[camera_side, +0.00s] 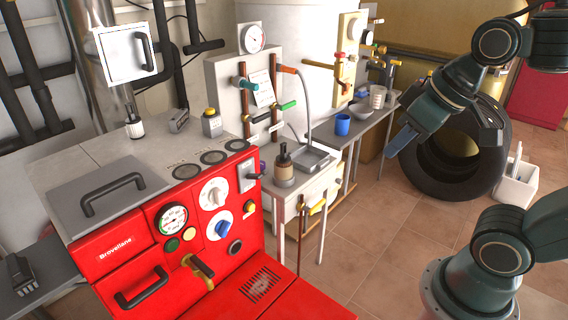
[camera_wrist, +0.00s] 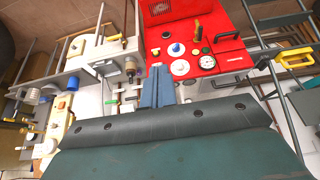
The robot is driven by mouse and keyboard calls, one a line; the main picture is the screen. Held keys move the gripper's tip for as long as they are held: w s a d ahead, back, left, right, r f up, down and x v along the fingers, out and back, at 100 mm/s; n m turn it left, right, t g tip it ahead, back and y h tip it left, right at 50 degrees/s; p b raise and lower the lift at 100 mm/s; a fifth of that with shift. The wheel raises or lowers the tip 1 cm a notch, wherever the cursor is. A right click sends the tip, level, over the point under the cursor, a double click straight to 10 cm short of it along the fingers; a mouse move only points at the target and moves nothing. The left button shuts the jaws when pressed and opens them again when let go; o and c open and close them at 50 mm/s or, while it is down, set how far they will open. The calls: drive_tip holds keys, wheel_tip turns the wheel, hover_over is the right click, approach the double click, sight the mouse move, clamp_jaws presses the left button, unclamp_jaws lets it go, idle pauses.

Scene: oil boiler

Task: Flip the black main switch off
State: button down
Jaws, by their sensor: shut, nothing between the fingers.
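The main switch (camera_side: 249,175) is a black lever on a small grey plate at the upper right of the red boiler's front panel (camera_side: 140,238). Its exact lever position is too small to tell. My gripper (camera_side: 396,146) is shut and empty, in the air well to the right of the boiler and apart from the switch. In the wrist view my shut blue-grey fingers (camera_wrist: 158,74) point toward the red panel (camera_wrist: 205,28), which appears upside down there. The switch cannot be made out in the wrist view and seems hidden behind the fingertips.
Beside the switch are a white dial (camera_side: 213,194), a blue knob (camera_side: 222,228) and a pressure gauge (camera_side: 171,218). A bottle (camera_side: 284,168) and grey tray (camera_side: 312,158) stand on the bench to the right. Open air separates gripper and panel.

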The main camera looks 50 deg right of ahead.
drive_tip(key=w+d, duration=0.2)
drive_tip(key=w, duration=1.9)
drive_tip(key=w+d+f, duration=0.2)
drive_tip(key=w+f, duration=0.5)
drive_tip(key=w, duration=0.2)
drive_tip(key=w+d+f+g, duration=0.1)
drive_tip(key=w+d+f, duration=0.2)
drive_tip(key=w+f, duration=0.4)
drive_tip(key=shift+w+d+g, duration=0.2)
drive_tip(key=shift+w+g, duration=0.1)
drive_tip(key=shift+w, duration=1.45)
